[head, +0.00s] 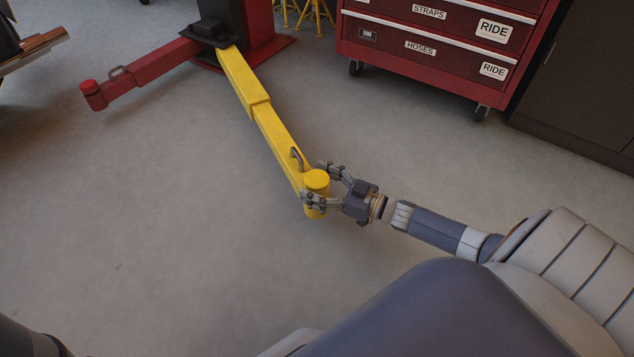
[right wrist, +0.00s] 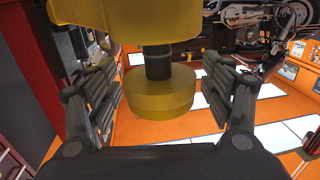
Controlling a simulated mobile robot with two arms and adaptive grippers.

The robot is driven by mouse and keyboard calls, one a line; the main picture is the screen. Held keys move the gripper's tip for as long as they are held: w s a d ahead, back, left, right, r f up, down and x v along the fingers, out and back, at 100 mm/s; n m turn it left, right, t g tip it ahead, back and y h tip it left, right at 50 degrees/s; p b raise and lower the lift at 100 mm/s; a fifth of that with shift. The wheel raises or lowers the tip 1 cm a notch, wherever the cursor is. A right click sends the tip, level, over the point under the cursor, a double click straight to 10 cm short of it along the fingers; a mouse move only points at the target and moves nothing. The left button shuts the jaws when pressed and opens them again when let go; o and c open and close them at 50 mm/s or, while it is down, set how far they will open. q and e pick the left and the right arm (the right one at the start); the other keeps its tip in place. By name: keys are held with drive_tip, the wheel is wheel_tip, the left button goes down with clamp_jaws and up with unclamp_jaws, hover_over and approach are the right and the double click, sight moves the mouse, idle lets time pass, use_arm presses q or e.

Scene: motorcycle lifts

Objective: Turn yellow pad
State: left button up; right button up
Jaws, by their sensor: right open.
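The yellow pad (head: 317,176) is a short round cylinder at the near end of the yellow lift arm (head: 277,133). In the right wrist view the pad (right wrist: 158,92) joins the yellow arm through a black post (right wrist: 157,62). My right gripper (head: 317,187) is open, with one finger on each side of the pad. In the wrist view a gap shows between the pad and each finger of the right gripper (right wrist: 163,98), so they look apart from it. My left gripper is not in view.
The yellow arm runs back to a red lift post (head: 245,25). A red lift arm (head: 150,70) reaches left from it. A red tool cabinet (head: 430,50) on casters stands at the back right, beside a dark cabinet (head: 585,80). The grey floor (head: 150,220) on the left is clear.

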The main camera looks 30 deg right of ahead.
drive_tip(key=v, duration=1.2)
idle(0.4)
